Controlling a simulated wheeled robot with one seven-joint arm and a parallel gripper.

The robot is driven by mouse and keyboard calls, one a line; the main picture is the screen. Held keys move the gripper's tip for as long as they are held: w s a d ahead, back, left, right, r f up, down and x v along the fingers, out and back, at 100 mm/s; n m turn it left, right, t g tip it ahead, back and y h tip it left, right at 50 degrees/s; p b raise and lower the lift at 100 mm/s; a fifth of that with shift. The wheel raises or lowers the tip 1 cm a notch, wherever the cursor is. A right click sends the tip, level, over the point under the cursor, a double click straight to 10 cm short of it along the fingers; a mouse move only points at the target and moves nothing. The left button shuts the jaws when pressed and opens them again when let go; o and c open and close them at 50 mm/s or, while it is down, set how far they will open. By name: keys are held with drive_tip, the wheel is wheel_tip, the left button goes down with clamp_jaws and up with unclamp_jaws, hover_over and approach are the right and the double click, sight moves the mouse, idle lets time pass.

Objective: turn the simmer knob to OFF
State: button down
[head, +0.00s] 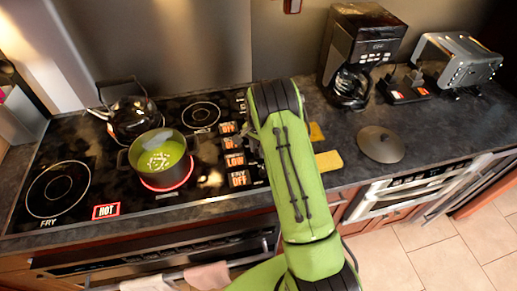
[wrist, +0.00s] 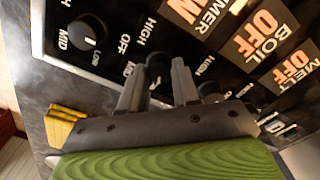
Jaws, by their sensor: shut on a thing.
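The simmer knob (wrist: 158,66) is a black round knob in the wrist view. My gripper (wrist: 159,80) has one finger on each side of it and is shut on it. The simmer display (wrist: 190,10) glows orange, cut off by the frame edge, with a W showing. In the head view the simmer display (head: 234,160) reads LOW. The boil display (wrist: 258,32) and melt display (wrist: 291,67) read OFF. In the head view my green arm hides the knob and most of my gripper.
Another knob (wrist: 87,32) is to the left of my gripper and one (wrist: 209,91) close on the right. A pot of green soup (head: 158,155) stands on a glowing red burner. A kettle (head: 132,112), lid (head: 380,144), coffee maker (head: 358,50) and toaster (head: 457,62) stand around.

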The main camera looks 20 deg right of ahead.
sight(257, 150)
drive_tip(key=n+b, duration=0.1)
drive_tip(key=n, duration=0.2)
drive_tip(key=shift+b, duration=0.35)
drive_tip(key=n+b, duration=0.1)
drive_tip(key=n, duration=0.3)
drive_tip(key=shift+w, duration=0.1)
drive_tip(key=n+b, duration=0.1)
drive_tip(key=n, duration=0.4)
drive_tip(key=shift+a+n+b, duration=0.15)
drive_tip(key=shift+n+b, duration=0.15)
drive_tip(key=shift+b, duration=0.1)
drive_tip(key=shift+n, duration=0.3)
drive_tip(key=c, duration=0.8)
unclamp_jaws()
wheel_tip(257, 150, up, 16)
drive_tip(key=shift+f+p, duration=0.1)
drive_tip(key=shift+p, duration=0.7)
